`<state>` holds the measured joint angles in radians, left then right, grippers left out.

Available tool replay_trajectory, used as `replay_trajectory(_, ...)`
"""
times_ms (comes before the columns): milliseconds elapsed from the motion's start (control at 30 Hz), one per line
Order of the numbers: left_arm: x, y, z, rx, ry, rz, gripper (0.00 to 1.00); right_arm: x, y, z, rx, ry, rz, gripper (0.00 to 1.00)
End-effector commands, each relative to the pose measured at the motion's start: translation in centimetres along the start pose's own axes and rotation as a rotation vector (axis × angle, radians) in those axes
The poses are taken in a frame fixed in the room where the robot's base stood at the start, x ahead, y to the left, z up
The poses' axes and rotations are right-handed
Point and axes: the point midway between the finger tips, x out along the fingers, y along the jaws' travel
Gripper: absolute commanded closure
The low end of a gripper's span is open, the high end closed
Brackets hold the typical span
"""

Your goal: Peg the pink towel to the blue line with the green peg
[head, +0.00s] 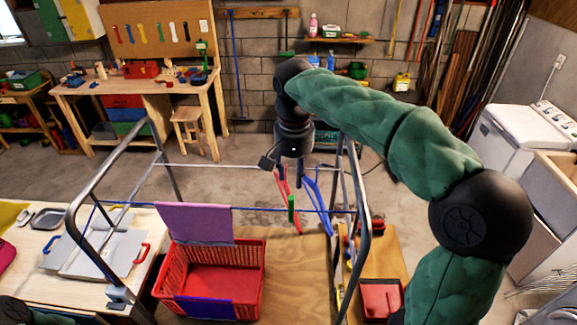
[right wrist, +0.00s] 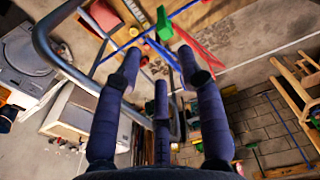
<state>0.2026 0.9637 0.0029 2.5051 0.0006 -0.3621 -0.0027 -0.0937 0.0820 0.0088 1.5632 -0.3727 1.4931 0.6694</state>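The pink towel (head: 196,222), mauve in this light, hangs over the blue line (head: 252,209) above the red basket. The green peg (head: 291,208) is upright at the blue line, to the right of the towel and apart from it. The peg also shows in the right wrist view (right wrist: 163,24), beyond my fingertips. My right gripper (head: 291,176) points down just above the peg in the head view. In the right wrist view its fingers (right wrist: 160,68) are spread with nothing between them. My left gripper is not in view.
The red basket (head: 258,268) stands on the wooden table (head: 290,268). Metal rack bars (head: 86,187) rise on both sides, with a pale line (head: 215,167) behind. Red (head: 284,184) and blue (head: 318,200) strips hang near the gripper. A red bin (head: 381,298) sits at right.

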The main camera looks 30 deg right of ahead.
Motion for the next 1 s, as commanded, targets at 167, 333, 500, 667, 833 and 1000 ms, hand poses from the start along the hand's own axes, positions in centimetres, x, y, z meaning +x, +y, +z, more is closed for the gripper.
replay_trajectory(167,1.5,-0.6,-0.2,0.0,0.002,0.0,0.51,1.9,-0.1,0.0,-0.001,-0.003,0.002,0.61)
replay_trajectory(333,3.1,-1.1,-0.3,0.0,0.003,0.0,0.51,3.7,-0.1,0.0,-0.001,-0.003,0.002,0.61)
replay_trajectory(500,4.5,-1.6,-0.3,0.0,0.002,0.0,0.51,5.4,-0.1,0.0,-0.001,-0.002,0.001,0.61)
replay_trajectory(667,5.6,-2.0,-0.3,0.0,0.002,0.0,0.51,7.0,-0.1,0.0,-0.002,-0.003,0.002,0.61)
replay_trajectory(833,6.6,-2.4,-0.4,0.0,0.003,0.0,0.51,8.7,0.0,0.0,-0.002,-0.003,0.002,0.61)
replay_trajectory(1000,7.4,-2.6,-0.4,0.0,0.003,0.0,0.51,10.0,-0.1,0.0,-0.001,-0.001,0.001,0.61)
